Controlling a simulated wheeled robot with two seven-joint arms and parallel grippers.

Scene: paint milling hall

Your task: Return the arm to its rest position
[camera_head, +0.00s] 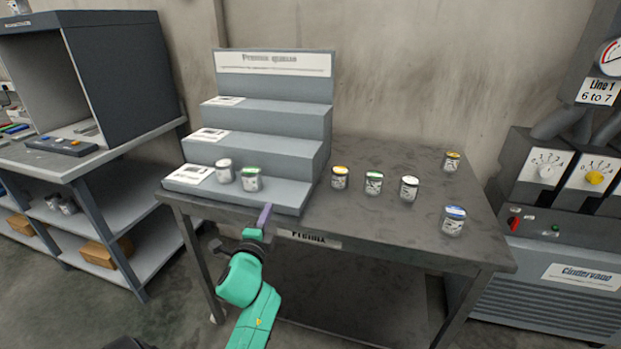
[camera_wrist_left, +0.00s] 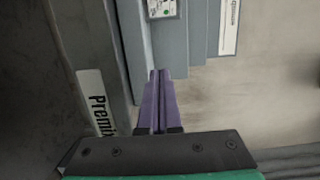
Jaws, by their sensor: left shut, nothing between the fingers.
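My left arm is teal and reaches in from below in the head view. My left gripper (camera_head: 264,217) has purple fingers, shut and empty, just in front of the bottom step of the grey stepped rack (camera_head: 275,91). In the left wrist view the closed purple fingers (camera_wrist_left: 158,100) point toward the rack's steps (camera_wrist_left: 170,50). Two jars stand on the bottom step: a white-lidded jar (camera_head: 223,171) and a green-lidded jar (camera_head: 251,179), both apart from the fingers. My right gripper does not show.
On the dark table (camera_head: 400,238) stand several jars, including a yellow-lidded jar (camera_head: 340,178), a green-lidded jar (camera_head: 373,183) and a blue-lidded jar (camera_head: 453,221). A shelf bench with a grey booth (camera_head: 125,80) is left. A machine with dials (camera_head: 560,185) is right.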

